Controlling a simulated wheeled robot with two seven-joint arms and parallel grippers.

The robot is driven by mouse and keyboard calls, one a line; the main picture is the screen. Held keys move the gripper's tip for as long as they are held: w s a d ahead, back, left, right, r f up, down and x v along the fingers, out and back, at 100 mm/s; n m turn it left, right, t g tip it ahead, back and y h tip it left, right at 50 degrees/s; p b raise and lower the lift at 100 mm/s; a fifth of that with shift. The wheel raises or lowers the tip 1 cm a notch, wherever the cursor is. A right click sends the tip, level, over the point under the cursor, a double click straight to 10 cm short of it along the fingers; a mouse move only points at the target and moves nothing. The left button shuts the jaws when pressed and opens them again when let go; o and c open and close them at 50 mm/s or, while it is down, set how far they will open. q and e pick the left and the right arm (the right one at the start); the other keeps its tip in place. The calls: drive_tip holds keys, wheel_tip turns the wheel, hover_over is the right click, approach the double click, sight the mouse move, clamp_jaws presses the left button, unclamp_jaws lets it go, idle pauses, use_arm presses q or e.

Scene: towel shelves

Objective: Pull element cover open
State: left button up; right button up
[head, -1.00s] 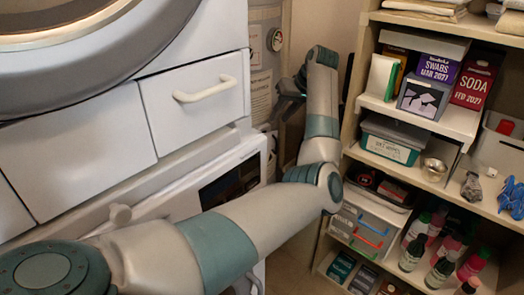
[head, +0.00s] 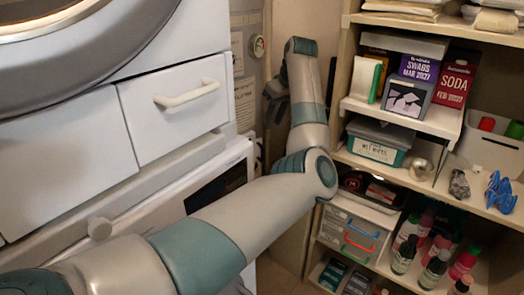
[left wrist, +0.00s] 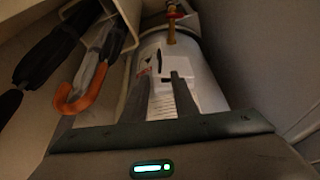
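A white cylindrical tank (left wrist: 185,45) fills the middle of the left wrist view. A pale flat panel (left wrist: 204,92), possibly the element cover, shows on its front, with a label of printed lines beside it. My left gripper (left wrist: 160,78) has its two dark fingers apart in front of the tank, near the panel's left edge; I cannot tell whether they touch it. In the head view, the tank (head: 246,62) stands in the gap beside the white machine, and my left gripper (head: 276,98) reaches there, partly hidden. My right gripper is not in view.
A white machine with a handled drawer (head: 175,115) stands left of the gap. A stocked shelf unit (head: 345,75) stands close on the right. In the left wrist view, dark umbrellas, one with an orange hooked handle (left wrist: 78,98), hang left of the tank.

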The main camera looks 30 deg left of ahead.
sight(262, 148)
use_arm(q)
drive_tip(key=x, duration=1.6)
drive_tip(key=shift+s+d+b, duration=0.1)
drive_tip(key=shift+b, duration=0.25)
drive_tip(key=shift+c, duration=0.2)
clamp_jaws()
idle(0.5)
